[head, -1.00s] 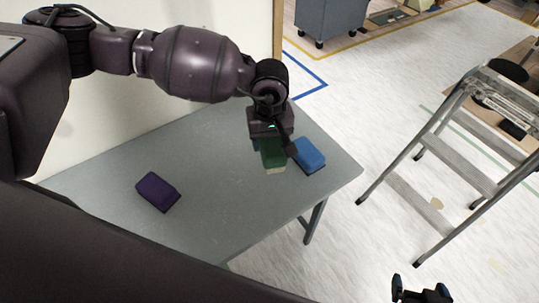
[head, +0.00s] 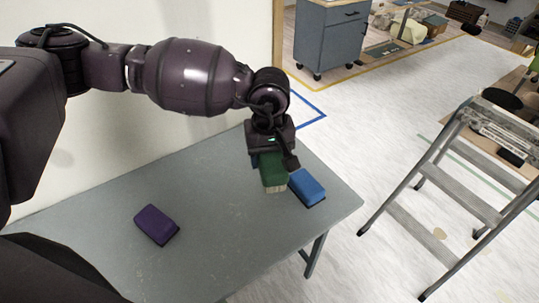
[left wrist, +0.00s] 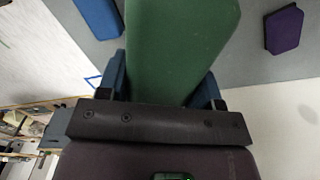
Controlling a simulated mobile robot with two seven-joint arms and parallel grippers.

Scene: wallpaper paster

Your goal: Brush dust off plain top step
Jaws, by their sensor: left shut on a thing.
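My left gripper (head: 270,160) is shut on a green block-shaped brush (head: 272,174) with a pale lower edge. It holds the brush over the table's right part, beside the blue brush; I cannot tell how high. In the left wrist view the green brush (left wrist: 182,45) sits between the blue-tipped fingers of the gripper (left wrist: 163,85). The stepladder (head: 458,202) stands on the floor at the right, its top step (head: 508,125) near the picture's right edge. Dust on it is too small to make out. My right gripper is out of view.
The grey table (head: 215,215) also carries a blue brush (head: 308,187) at the right and a purple brush (head: 155,223) at the left. A wall lies behind it. Open floor (head: 370,140) separates table and ladder. A grey cabinet (head: 330,38) stands at the back.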

